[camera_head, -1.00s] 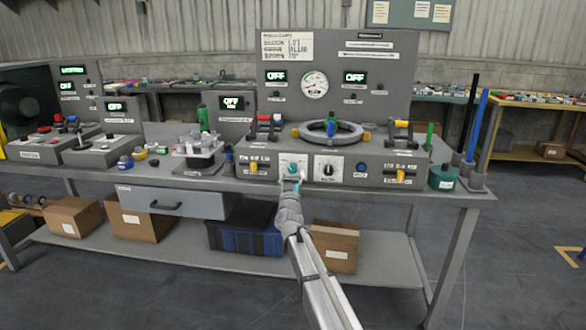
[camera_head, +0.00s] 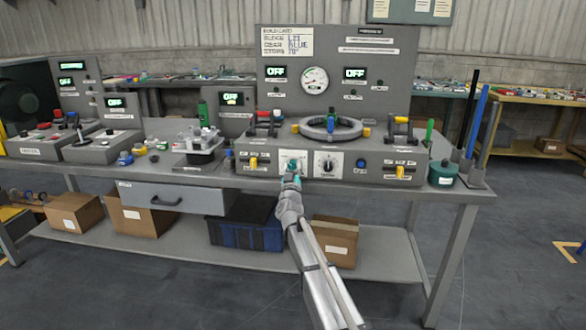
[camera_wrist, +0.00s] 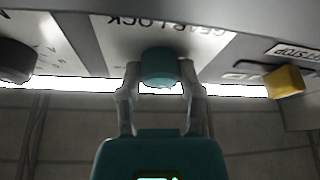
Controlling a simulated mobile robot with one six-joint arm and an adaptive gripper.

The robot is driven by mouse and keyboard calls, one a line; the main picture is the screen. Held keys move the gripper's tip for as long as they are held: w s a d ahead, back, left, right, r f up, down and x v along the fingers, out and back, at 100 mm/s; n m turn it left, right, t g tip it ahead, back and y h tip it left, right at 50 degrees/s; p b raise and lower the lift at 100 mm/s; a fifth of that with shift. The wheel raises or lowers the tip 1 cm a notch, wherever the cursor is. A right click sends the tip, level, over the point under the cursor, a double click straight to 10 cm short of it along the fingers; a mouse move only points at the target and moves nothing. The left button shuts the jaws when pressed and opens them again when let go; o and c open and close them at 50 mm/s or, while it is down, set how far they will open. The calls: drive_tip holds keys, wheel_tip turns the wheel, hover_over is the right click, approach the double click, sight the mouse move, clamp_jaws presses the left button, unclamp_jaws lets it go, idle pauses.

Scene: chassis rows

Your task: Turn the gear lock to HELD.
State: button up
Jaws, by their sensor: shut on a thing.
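The gear lock is a teal knob (camera_head: 293,167) on a white plate (camera_head: 285,158) on the front of the grey chassis console. In the wrist view the knob (camera_wrist: 161,66) sits under the upside-down words GEAR LOCK. My gripper (camera_head: 292,176) reaches it from the front. The wrist view shows my gripper (camera_wrist: 160,78) with one finger on each side of the knob, shut on it. The knob's pointer and the position marks, HELD among them, cannot be read in either view.
A black dial (camera_head: 328,165) is just right of the knob; it also shows in the wrist view (camera_wrist: 14,62). Yellow levers (camera_head: 253,164) and (camera_head: 400,172) flank them. A grey ring (camera_head: 331,128) lies on top. The floor in front is clear.

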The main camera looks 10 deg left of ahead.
drive_tip(key=shift+d, duration=0.15)
clamp_jaws()
drive_tip(key=shift+a+m, duration=0.2)
drive_tip(key=shift+m, duration=0.1)
drive_tip(key=shift+m+h, duration=0.3)
drive_tip(key=shift+h, duration=0.1)
drive_tip(key=m+h, duration=0.2)
drive_tip(key=m, duration=0.3)
drive_tip(key=shift+w+a+r, duration=0.1)
drive_tip(key=m+h, duration=0.1)
drive_tip(key=m, duration=0.2)
drive_tip(key=m+g+h+p, duration=0.1)
drive_tip(key=m+h, duration=0.1)
drive_tip(key=m, duration=0.1)
drive_tip(key=shift+r+m+h, duration=0.1)
drive_tip(key=shift+m+h, duration=0.2)
drive_tip(key=m+g+h+p, duration=0.1)
drive_tip(key=m, duration=0.2)
drive_tip(key=m+g+h+p, duration=0.1)
drive_tip(key=m, duration=0.2)
drive_tip(key=shift+a+r+m+p, duration=0.1)
drive_tip(key=shift+m+p, duration=0.3)
drive_tip(key=shift+m+g+h+p, duration=0.3)
drive_tip(key=shift+m+g+p, duration=0.7)
drive_tip(key=shift+m, duration=1.1)
